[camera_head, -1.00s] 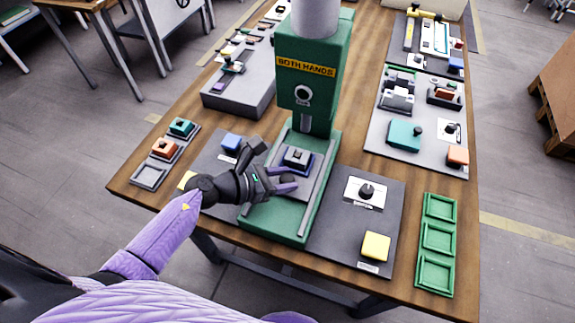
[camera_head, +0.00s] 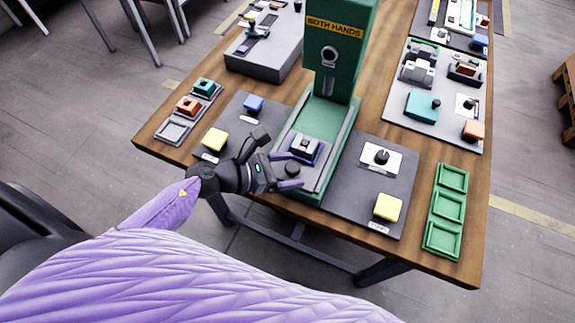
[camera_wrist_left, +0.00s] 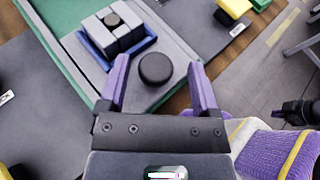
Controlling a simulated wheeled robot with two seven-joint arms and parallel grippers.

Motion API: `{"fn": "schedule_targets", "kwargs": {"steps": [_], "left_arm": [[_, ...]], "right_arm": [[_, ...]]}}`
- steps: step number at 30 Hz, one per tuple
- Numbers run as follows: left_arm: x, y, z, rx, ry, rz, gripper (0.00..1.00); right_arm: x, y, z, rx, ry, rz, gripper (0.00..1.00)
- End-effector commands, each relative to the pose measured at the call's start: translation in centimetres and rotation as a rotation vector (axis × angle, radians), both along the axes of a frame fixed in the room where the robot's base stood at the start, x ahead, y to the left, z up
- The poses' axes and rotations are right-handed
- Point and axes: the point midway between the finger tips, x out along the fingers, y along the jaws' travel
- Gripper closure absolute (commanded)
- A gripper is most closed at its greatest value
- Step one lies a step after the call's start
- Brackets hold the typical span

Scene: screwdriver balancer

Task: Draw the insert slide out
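The insert slide is a grey plate (camera_head: 313,171) in the bed of the green press (camera_head: 322,113). A dark round knob (camera_head: 292,168) stands on its front part. A blue holder with a grey block (camera_head: 305,148) sits behind the knob. My left gripper (camera_head: 289,170) is open at the knob, with one purple finger on each side. In the left wrist view the knob (camera_wrist_left: 155,68) lies between the fingers, with a visible gap to each. A dark shape that looks like my right gripper (camera_wrist_left: 298,112) shows at that view's right edge; its fingers are unclear.
Yellow buttons stand left (camera_head: 214,139) and right (camera_head: 388,207) of the press. A blue button (camera_head: 253,104) and a black dial (camera_head: 382,156) are nearby. A green tray (camera_head: 446,210) lies at the right edge. The press head (camera_head: 338,70) overhangs the bed.

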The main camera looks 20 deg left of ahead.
Motion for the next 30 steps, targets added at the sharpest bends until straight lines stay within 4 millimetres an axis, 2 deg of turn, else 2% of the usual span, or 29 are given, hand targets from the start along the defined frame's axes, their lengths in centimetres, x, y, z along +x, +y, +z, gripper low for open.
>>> {"fn": "schedule_targets", "kwargs": {"steps": [8,15,20,30], "left_arm": [[-0.6,0.8,0.4,0.001,-0.001,0.001,0.19],[-4.3,4.6,2.5,0.002,0.003,0.0,0.19],[-5.9,6.3,3.5,0.0,0.002,0.002,0.19],[-6.2,6.7,3.8,0.0,-0.001,0.001,0.19]], "right_arm": [[0.0,0.0,0.1,0.0,-0.001,0.001,1.0],[0.0,0.0,0.2,0.001,-0.001,0.001,1.0],[0.0,0.0,0.3,0.001,-0.001,0.001,1.0],[0.0,0.0,0.3,0.001,0.0,0.001,1.0]]}}
